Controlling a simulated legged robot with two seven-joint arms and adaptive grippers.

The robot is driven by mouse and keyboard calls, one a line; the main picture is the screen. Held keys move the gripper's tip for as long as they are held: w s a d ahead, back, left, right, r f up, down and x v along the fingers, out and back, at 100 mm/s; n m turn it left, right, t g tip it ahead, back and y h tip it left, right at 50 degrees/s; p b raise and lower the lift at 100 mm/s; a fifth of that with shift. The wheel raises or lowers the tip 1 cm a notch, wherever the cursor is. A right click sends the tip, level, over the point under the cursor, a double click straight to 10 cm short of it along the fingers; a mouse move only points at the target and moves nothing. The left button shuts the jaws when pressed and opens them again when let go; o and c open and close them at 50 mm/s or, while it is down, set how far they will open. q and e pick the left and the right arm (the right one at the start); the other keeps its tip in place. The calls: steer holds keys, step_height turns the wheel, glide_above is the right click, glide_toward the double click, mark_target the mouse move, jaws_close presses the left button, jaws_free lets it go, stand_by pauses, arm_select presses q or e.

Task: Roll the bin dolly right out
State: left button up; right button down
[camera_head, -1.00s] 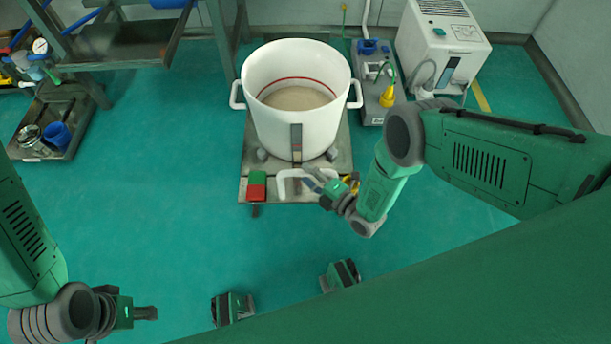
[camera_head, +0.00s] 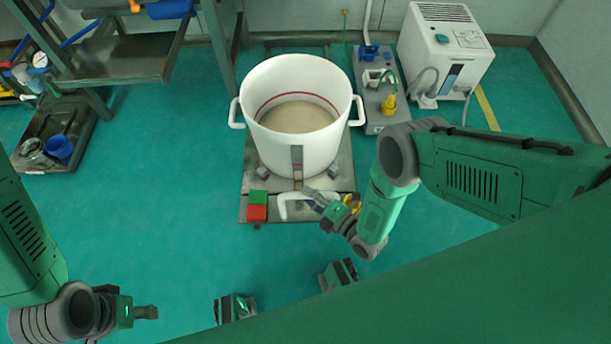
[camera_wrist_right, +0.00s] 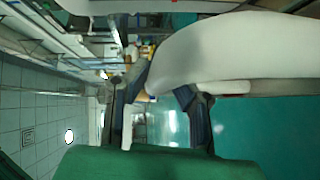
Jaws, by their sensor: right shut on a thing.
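The bin dolly is a low grey metal platform (camera_head: 342,172) on the green floor, carrying a large white bin (camera_head: 268,138) with two side handles and pale brown material inside. A white handle (camera_head: 283,208) stands at the dolly's near edge. My right gripper (camera_head: 314,196) is shut on this handle; the fingers partly cover it. In the right wrist view, a large white curved surface fills the upper right and a pale piece (camera_wrist_right: 127,128) shows near the dark fingers (camera_wrist_right: 160,115). My left gripper (camera_head: 145,312) is low at the left, away from the dolly; its finger gap cannot be made out.
A grey pump unit (camera_head: 372,118) and a white machine (camera_head: 420,62) stand right of the dolly. A metal rack (camera_head: 120,62) stands behind left, with a tray (camera_head: 40,163) of vessels at the far left.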

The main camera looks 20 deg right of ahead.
steer(key=s, duration=0.3)
steer(key=shift+s+a+f+p, duration=0.1)
steer(key=shift+a+f+p, duration=0.05)
steer(key=shift+p, duration=0.15)
steer(key=c, duration=1.4)
jaws_free()
steer(key=shift+a, duration=0.1)
